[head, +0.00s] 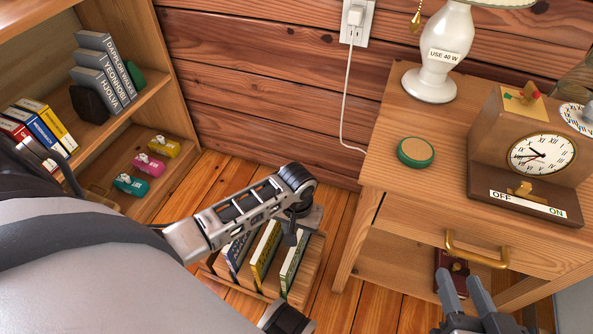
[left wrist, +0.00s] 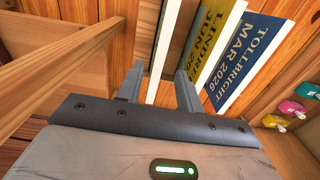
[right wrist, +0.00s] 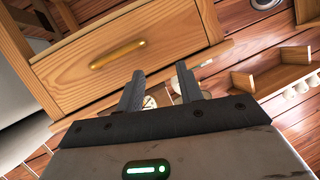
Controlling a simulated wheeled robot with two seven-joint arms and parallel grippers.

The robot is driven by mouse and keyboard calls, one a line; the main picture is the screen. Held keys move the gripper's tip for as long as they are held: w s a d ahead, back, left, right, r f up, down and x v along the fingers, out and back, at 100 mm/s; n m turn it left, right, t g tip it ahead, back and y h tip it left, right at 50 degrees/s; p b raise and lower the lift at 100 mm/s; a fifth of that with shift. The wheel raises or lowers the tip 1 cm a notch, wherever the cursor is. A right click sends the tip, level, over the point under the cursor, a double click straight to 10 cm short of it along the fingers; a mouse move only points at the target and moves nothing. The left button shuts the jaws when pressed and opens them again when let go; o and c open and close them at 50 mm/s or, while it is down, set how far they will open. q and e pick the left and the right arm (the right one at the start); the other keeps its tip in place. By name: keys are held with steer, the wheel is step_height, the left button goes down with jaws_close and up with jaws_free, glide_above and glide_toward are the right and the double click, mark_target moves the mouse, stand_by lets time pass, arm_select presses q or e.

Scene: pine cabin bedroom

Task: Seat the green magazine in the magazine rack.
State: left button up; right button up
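The wooden magazine rack (head: 308,268) stands on the floor beside the nightstand. The green magazine (head: 292,262) stands in its right-hand slot, next to a yellow magazine (head: 265,254) and a blue one (head: 238,246). I cannot tell whether it sits fully down. My left gripper (head: 296,232) is above the rack, partly hidden by its own arm. In the left wrist view its fingers (left wrist: 160,72) are spread, with a pale magazine edge (left wrist: 168,50) between them and a gap showing. My right gripper (head: 464,282) is open and empty before the nightstand drawer; it also shows in the right wrist view (right wrist: 160,72).
The nightstand (head: 390,165) carries a lamp (head: 437,60), a green coaster (head: 415,152) and a clock box (head: 520,160). Its drawer has a brass handle (head: 475,252). A bookshelf (head: 165,95) stands at left. Floor shows between bookshelf and nightstand.

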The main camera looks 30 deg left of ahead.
arm_select(q)
steer(key=shift+r, duration=1.2)
